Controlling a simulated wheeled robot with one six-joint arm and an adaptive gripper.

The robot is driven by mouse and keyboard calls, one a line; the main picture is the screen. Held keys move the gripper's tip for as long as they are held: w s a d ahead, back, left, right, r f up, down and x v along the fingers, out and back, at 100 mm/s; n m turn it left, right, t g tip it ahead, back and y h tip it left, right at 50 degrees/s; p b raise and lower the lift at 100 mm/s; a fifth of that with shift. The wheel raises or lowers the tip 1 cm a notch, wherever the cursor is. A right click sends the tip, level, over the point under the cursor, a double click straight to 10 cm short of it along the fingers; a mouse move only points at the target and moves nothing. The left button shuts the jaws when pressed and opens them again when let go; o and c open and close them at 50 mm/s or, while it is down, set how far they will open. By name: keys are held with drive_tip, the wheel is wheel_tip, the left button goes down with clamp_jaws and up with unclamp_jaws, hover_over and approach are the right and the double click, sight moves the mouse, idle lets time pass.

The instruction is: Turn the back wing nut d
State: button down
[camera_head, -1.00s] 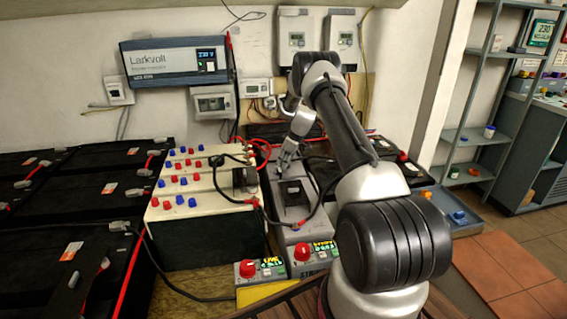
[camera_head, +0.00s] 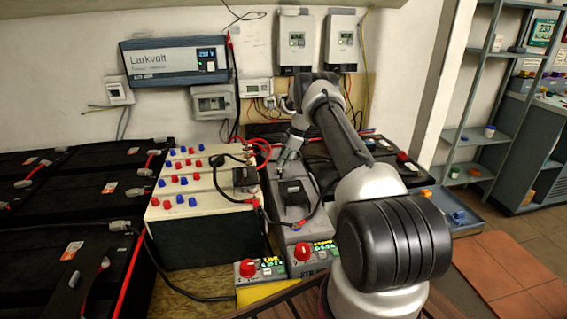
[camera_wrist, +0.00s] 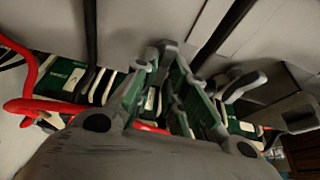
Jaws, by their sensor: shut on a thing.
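My gripper (camera_head: 281,169) reaches down to the back end of the long grey unit (camera_head: 285,211) on the bench. Its fingers are closed in on something small there, at the place of the back wing nut d. The nut itself is hidden by the fingers in the head view. In the wrist view my gripper (camera_wrist: 195,75) shows its two fingers with green and grey parts between and beyond them. A black cable with a red lug (camera_head: 299,223) is fixed at the front end of the grey unit.
A cream-topped battery block (camera_head: 180,218) with red and blue caps stands close on the left. Red cables (camera_head: 263,148) loop beside my gripper, and a red cable (camera_wrist: 35,105) shows in the wrist view. Two control boxes with red knobs (camera_head: 247,269) stand in front.

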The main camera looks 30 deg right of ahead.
drive_tip(key=shift+d, duration=0.1)
idle(0.3)
drive_tip(key=c, duration=1.5)
unclamp_jaws()
drive_tip(key=v, duration=1.2)
